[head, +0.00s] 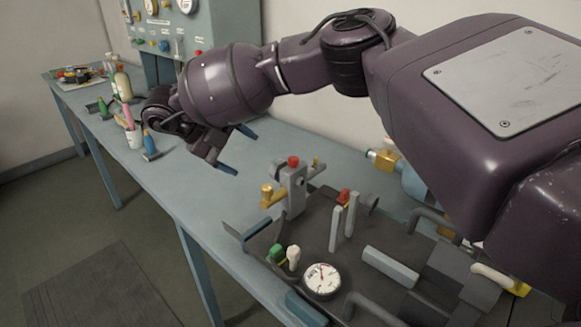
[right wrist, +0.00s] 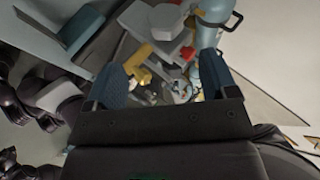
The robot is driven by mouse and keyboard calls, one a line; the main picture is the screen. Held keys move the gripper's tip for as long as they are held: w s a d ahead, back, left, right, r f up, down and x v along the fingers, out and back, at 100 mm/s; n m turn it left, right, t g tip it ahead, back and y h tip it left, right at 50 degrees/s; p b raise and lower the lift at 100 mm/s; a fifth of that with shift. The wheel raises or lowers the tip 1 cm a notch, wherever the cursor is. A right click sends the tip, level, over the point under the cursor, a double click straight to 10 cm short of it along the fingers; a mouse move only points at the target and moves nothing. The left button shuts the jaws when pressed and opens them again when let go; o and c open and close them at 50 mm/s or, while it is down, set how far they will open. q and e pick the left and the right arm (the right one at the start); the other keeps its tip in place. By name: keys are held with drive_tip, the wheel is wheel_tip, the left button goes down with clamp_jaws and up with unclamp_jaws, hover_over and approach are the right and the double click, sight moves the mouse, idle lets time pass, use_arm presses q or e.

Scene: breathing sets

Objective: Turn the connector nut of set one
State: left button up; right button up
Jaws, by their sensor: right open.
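My right gripper (head: 240,150) is open and empty above the bench, left of and beyond a grey valve block (head: 294,188). The block has a red knob (head: 293,160) and a brass, nut-like fitting (head: 268,195) on its left side. In the right wrist view the brass fitting (right wrist: 139,66) shows between the spread blue fingers of the right gripper (right wrist: 164,82), apparently beyond them; contact cannot be told. Another brass fitting (head: 383,157) sits at the end of a pale blue cylinder (head: 412,182). No label shows which is set one. My left gripper is not recognisable in either view.
A dark backplate (head: 330,236) carries a round gauge (head: 322,280), grey bars, and green and white knobs. A gauge panel (head: 160,35) stands behind. Bare bench (head: 190,185) lies left of the valve block.

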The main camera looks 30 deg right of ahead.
sight(274, 168)
drive_tip(key=x, duration=0.3)
drive_tip(key=b+x, duration=0.1)
drive_tip(key=x, duration=0.5)
drive_tip(key=shift+w+d, duration=0.1)
drive_tip(key=shift+d, duration=0.4)
drive_tip(key=shift+d+f, duration=0.3)
drive_tip(key=shift+d, duration=0.15)
drive_tip(key=shift+c, duration=0.2)
